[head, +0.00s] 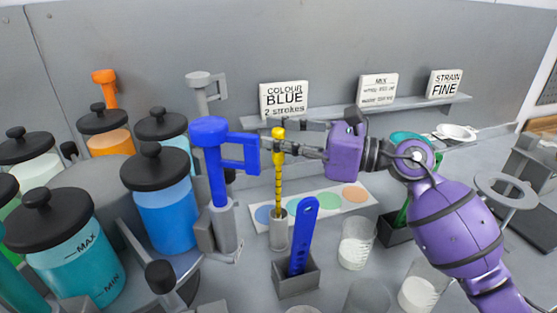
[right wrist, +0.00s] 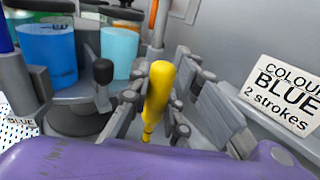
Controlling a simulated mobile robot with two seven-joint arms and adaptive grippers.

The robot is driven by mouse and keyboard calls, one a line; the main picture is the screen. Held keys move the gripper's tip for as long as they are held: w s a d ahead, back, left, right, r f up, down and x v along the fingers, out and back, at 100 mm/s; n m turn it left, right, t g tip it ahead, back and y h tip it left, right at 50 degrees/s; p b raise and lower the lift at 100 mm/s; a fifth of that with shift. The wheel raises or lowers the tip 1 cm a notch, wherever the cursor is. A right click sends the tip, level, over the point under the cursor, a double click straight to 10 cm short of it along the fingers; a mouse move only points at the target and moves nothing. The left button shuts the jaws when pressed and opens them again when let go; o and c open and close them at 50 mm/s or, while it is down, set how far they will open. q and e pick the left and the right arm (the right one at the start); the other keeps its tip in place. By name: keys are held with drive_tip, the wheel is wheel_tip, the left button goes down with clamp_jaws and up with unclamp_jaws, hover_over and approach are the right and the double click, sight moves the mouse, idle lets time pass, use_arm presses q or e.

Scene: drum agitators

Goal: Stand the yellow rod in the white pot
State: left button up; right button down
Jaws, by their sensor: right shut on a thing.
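The yellow rod (head: 278,180) is upright in the head view, its wide top between the fingers of my right gripper (head: 280,147). It also shows in the right wrist view (right wrist: 158,92), between the finger pads of that gripper (right wrist: 155,98). The rod's lower end meets the rim of a small pale grey cylinder (head: 279,236); I cannot tell how deep inside it is. Two clear cups with white contents stand to the right, one near the middle (head: 354,254) and one in front (head: 415,296). No pot is clearly the white one. My left gripper is not in view.
A blue-handled pump (head: 212,165) stands just left of the rod. A grey square holder (head: 297,283) with a blue paddle (head: 303,235) is in front. A palette card (head: 350,205) lies behind. Several lidded jars fill the left. Signs stand on a back shelf (head: 395,107).

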sight(279, 160)
drive_tip(key=shift+f, duration=2.25)
drive_tip(key=shift+f, duration=0.2)
drive_tip(key=c, duration=1.6)
unclamp_jaws()
drive_tip(key=shift+r, duration=0.35)
drive_tip(key=b+v, duration=0.2)
drive_tip(key=v, duration=1)
drive_tip(key=shift+f, duration=0.15)
